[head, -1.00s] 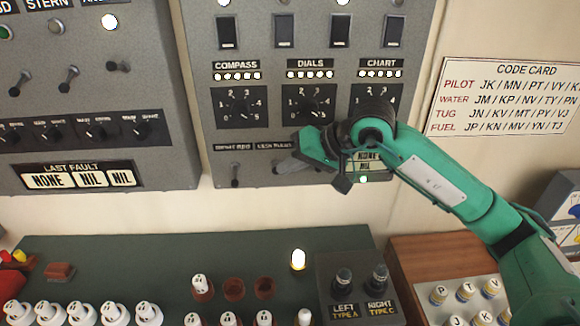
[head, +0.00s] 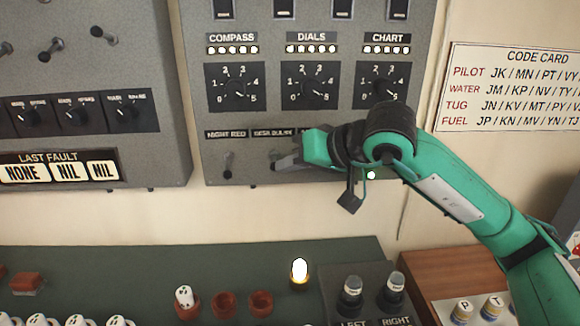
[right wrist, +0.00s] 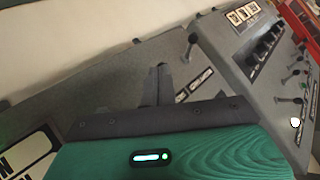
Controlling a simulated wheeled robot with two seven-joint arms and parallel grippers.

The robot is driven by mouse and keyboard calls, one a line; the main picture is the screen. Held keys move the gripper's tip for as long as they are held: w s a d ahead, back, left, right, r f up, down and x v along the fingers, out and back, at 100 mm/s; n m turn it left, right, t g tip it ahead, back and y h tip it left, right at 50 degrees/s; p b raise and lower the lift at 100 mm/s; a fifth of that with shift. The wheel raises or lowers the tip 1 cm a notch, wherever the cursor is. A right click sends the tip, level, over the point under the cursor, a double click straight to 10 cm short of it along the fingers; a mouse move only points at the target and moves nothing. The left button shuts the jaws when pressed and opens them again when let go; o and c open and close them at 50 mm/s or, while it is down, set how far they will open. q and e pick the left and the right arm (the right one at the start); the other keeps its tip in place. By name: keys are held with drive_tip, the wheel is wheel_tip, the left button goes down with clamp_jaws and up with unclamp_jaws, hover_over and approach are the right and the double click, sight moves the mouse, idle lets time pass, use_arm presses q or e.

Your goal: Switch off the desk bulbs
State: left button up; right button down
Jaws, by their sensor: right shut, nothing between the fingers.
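The switch label reading DESK BULBS (head: 272,133) is on the lower part of the grey wall panel. My right gripper (head: 277,165) is just below that label, its fingers closed and empty, pointing left. It covers the spot where that label's switch lever would show, so I cannot tell the lever's position or whether I touch it. In the right wrist view the closed fingers (right wrist: 158,84) are in front of the panel face. A bulb (head: 299,270) on the desk glows bright white-yellow. My left gripper is out of view.
The NIGHT RED lever (head: 228,166) is just left of my fingers. Rotary dials (head: 317,87) sit above. Another grey panel (head: 100,165) with levers is further left. White pieces, red-brown cups (head: 222,305) and two dark knobs (head: 351,295) stand on the desk below.

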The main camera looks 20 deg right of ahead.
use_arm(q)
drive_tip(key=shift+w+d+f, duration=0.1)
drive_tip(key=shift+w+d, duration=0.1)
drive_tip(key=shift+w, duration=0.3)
use_arm(e)
drive_tip(key=shift+r, duration=0.1)
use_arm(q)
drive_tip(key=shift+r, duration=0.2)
use_arm(e)
drive_tip(key=shift+r, duration=0.65)
